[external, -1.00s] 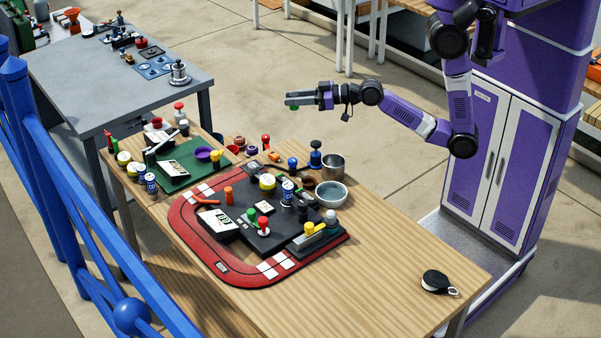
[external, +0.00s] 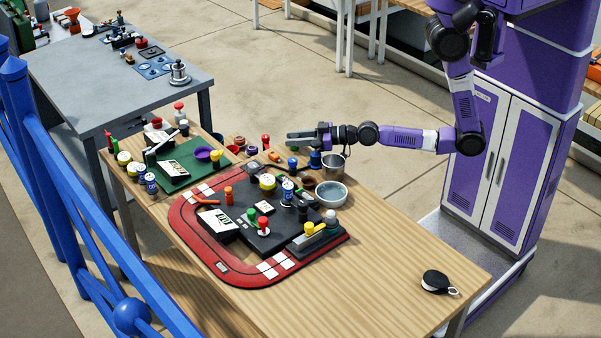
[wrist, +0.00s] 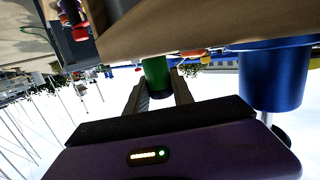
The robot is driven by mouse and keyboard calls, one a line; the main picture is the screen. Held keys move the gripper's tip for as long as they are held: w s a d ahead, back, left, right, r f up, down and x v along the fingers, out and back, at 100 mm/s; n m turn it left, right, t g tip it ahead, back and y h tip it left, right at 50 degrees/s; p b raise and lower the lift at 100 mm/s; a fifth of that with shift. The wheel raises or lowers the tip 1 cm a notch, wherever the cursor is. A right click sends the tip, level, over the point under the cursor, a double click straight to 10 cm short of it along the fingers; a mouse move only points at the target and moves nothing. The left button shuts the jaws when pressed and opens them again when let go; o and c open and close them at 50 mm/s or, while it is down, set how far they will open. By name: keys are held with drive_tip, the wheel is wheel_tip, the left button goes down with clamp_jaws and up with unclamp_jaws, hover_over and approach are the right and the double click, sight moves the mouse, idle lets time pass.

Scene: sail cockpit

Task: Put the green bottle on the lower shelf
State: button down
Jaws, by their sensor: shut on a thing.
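My gripper (external: 298,137) is shut on the green bottle (wrist: 157,78), which sits between the two fingers in the wrist view. In the external view only a small green part of the bottle (external: 294,149) shows below the fingers. The gripper is level, over the far edge of the wooden table (external: 400,240), close behind the blue-topped items. I cannot make out which surface is the lower shelf.
A blue knobbed item (external: 315,158), a metal pot (external: 333,166) and a grey bowl (external: 331,194) stand close below my arm. The front right tabletop is mostly clear, with a black pulley (external: 436,281).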

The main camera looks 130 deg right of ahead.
drive_tip(key=shift+f, duration=0.3)
drive_tip(key=c, duration=1.1)
unclamp_jaws()
drive_tip(key=shift+r, duration=0.1)
drive_tip(key=shift+b, duration=0.3)
drive_tip(key=shift+o, duration=0.4)
drive_tip(key=b+v, duration=0.1)
drive_tip(key=v, duration=0.7)
drive_tip(key=shift+w+r, duration=0.2)
drive_tip(key=shift+r, duration=0.2)
